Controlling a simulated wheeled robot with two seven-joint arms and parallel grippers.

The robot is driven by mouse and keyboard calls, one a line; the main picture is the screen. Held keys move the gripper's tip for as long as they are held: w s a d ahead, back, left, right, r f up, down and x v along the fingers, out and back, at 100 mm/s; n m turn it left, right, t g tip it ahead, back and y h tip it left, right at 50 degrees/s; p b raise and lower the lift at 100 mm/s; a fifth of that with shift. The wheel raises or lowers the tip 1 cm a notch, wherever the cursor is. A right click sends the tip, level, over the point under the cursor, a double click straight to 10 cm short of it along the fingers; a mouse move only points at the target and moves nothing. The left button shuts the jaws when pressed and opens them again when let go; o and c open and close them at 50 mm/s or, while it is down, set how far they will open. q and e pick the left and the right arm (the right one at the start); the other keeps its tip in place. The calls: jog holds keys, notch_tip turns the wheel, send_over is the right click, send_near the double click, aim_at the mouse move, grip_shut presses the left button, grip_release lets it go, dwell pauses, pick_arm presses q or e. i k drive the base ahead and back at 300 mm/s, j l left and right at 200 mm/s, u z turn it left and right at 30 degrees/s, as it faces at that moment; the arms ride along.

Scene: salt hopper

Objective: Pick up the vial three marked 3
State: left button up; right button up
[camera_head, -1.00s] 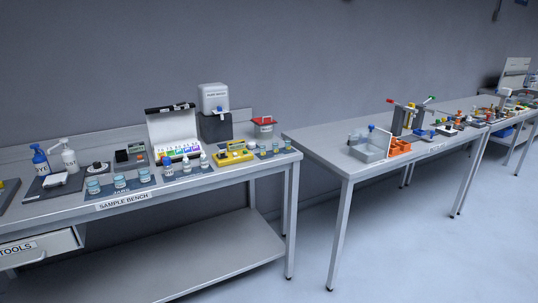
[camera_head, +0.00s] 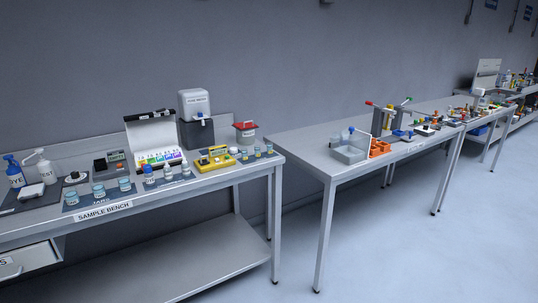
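Several small capped containers stand in a row on the sample bench (camera_head: 200,262), which is at the left of the head view. Among them are a blue-capped bottle (camera_head: 149,175) and two pale-capped ones beside it. More small vials (camera_head: 257,153) stand on a dark mat at the bench's right end. No number 3 can be read at this size, so I cannot tell which one is vial three. Neither of my grippers is in view.
A second table (camera_head: 300,150) stands to the right. Floor (camera_head: 400,245) in front is clear.

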aim_at(269, 145)
jog(key=i+l+u, duration=0.2)
jog(key=i+l, duration=0.35)
jog(key=i+l+u, duration=0.2)
jog(key=i+l, duration=0.3)
jog(key=l, duration=0.1)
